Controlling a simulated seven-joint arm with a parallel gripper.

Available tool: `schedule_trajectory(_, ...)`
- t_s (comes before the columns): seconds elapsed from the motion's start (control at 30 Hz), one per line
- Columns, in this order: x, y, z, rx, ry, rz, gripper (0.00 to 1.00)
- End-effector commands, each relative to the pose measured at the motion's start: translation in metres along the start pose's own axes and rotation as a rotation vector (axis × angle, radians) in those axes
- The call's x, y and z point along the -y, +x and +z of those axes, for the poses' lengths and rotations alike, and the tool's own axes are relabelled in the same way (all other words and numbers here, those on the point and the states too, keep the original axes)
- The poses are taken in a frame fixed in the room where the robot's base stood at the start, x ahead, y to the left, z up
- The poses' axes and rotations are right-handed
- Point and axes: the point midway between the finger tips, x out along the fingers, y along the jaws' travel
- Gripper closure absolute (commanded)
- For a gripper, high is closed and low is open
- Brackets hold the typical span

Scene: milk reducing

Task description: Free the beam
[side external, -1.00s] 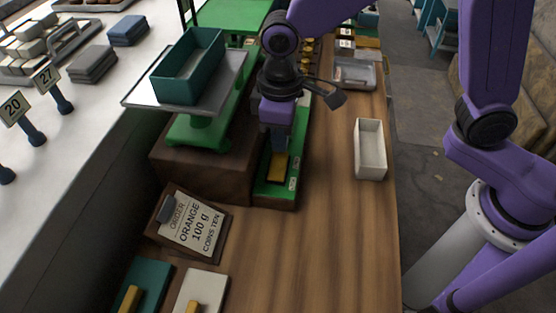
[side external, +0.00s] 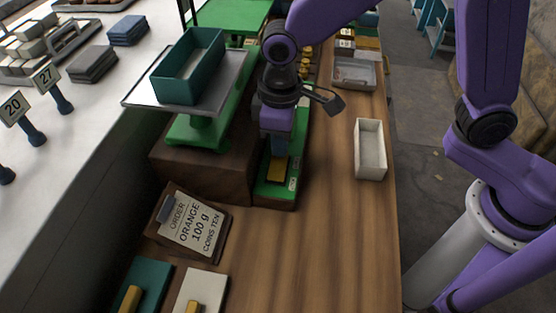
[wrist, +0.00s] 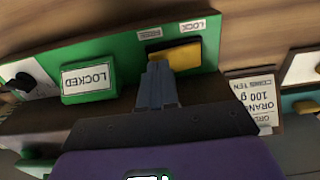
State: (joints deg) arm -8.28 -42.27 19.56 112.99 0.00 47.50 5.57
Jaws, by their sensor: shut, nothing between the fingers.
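The balance has a green beam stand (side external: 200,130) with a flat pan and a teal tray (side external: 188,68) on it. A yellow block (side external: 279,168) sits on a green panel (side external: 272,197) at the stand's foot; it also shows in the wrist view (wrist: 182,55). There the block lies beside the LOCK label (wrist: 193,25), with the FREE label (wrist: 150,33) to the left. A sign (wrist: 88,81) reads LOCKED, upside down. My gripper (side external: 278,152) is shut and empty, its tips (wrist: 158,64) at the block's left part. I cannot tell whether they touch it.
An order board (side external: 192,222) reads orange 100 g, coins ten. A white open box (side external: 370,150) and a grey tray (side external: 354,74) stand on the right of the wooden counter (side external: 330,240). Two pads with yellow pieces lie at the front left. The counter's front middle is clear.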

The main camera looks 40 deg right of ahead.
Motion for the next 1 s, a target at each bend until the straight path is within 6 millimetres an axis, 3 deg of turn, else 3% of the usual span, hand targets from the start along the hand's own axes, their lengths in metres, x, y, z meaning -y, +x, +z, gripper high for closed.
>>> schedule_trajectory(0.77,0.0002,0.0101,0.0003,0.000,0.000,0.000,1.00)
schedule_trajectory(1.0,0.0001,0.0008,-0.0006,-0.003,0.000,0.000,1.00)
